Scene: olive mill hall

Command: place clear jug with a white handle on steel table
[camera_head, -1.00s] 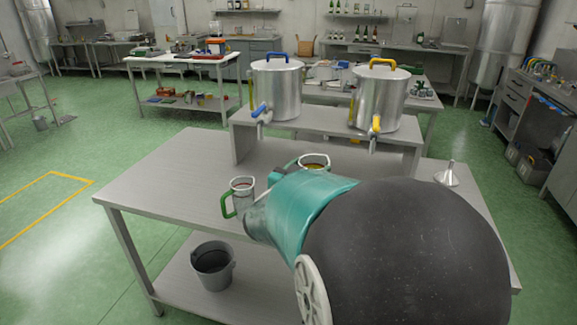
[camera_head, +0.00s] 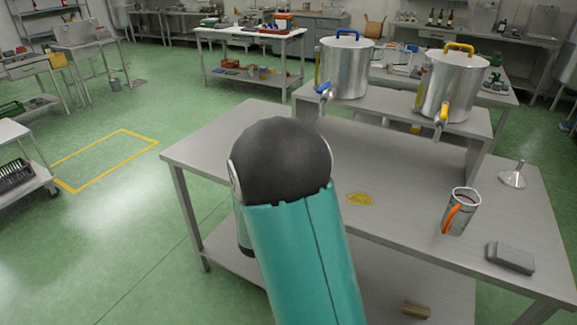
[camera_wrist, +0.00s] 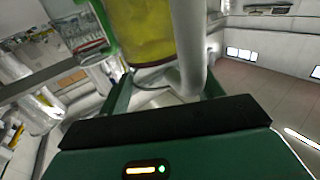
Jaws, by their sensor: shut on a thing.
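The clear jug (camera_wrist: 145,35) with yellow liquid shows close up in the wrist view. A thick white bar, which looks like its white handle (camera_wrist: 188,45), runs down its right side. My gripper (camera_wrist: 165,82) is shut on the jug, with dark green fingers on both sides of the handle's lower end. The jug's top is outside the wrist view. In the head view my arm hides my gripper and the jug. The steel table (camera_head: 405,215) stands in front of me, its left part partly covered by my arm.
On the table are a yellow puddle (camera_head: 360,199), an orange-handled jug (camera_head: 461,212), a grey block (camera_head: 510,257) and a funnel (camera_head: 513,176). Steel pots with blue (camera_head: 345,68) and yellow (camera_head: 452,85) handles stand on the raised shelf (camera_head: 395,108). The far-left tabletop is bare.

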